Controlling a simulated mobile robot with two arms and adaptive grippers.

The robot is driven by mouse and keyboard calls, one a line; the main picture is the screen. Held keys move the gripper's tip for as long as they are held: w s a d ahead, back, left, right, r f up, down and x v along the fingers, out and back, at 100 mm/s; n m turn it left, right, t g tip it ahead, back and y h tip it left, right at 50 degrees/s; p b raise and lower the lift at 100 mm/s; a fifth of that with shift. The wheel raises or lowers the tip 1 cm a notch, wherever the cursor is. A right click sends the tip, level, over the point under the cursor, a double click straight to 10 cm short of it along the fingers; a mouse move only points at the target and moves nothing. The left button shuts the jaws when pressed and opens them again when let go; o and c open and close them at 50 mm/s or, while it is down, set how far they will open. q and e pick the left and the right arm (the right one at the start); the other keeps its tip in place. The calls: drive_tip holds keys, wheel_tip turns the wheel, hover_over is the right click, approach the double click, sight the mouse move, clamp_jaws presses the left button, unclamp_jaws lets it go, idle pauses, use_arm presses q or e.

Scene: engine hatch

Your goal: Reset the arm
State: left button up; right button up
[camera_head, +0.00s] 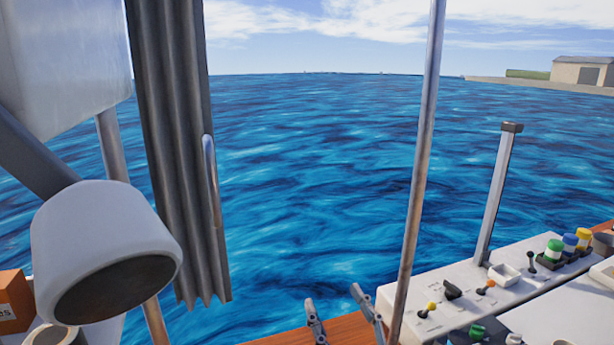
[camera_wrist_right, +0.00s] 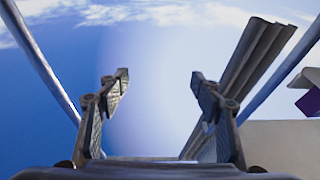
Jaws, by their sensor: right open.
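My right gripper (camera_head: 340,308) shows at the bottom middle of the head view, its two dark fingers pointing up and spread apart. It also shows in the right wrist view (camera_wrist_right: 160,90), where the fingers are wide apart with only sky between them, so it is open and empty. The rest of the right arm is cut off below the head view. My left gripper does not show in either view.
A control console (camera_head: 450,310) with levers and colored knobs stands at the right. A thin metal pole (camera_head: 420,150) rises right of the gripper. A grey corrugated panel (camera_head: 180,150) hangs at the left near a white lamp-like body (camera_head: 95,235). Open water lies beyond.

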drive_tip(key=s+d+f+m+g+h, duration=0.3)
drive_tip(key=s+d+f+g+h, duration=0.15)
drive_tip(key=d+f, duration=0.4)
drive_tip(key=s+d+f+m+g+h, duration=0.3)
drive_tip(key=d+f+h, duration=0.3)
drive_tip(key=d+f, duration=0.25)
drive_tip(key=s+a+f+n+g+y, duration=0.1)
drive_tip(key=s+f+g, duration=0.4)
drive_tip(key=s, duration=0.5)
drive_tip(key=s+a+f+n+g+y, duration=0.15)
drive_tip(key=s+f+g, duration=0.25)
drive_tip(key=s+f, duration=0.5)
drive_tip(key=s+f+b, duration=0.2)
drive_tip(key=f, duration=1.1)
drive_tip(key=s+f+b, duration=0.2)
drive_tip(key=f, duration=1.2)
drive_tip(key=s+d+f+g+b, duration=0.1)
drive_tip(key=s+f, duration=0.7)
drive_tip(key=f, duration=0.2)
drive_tip(key=s+d+f+g+b, duration=0.1)
drive_tip(key=s+d+f+b, duration=0.1)
drive_tip(key=s+f, duration=0.7)
wheel_tip(320, 180, down, 2)
drive_tip(key=shift+d+f+n, duration=0.1)
drive_tip(key=shift+d+n, duration=0.2)
drive_tip(key=shift+n, duration=0.15)
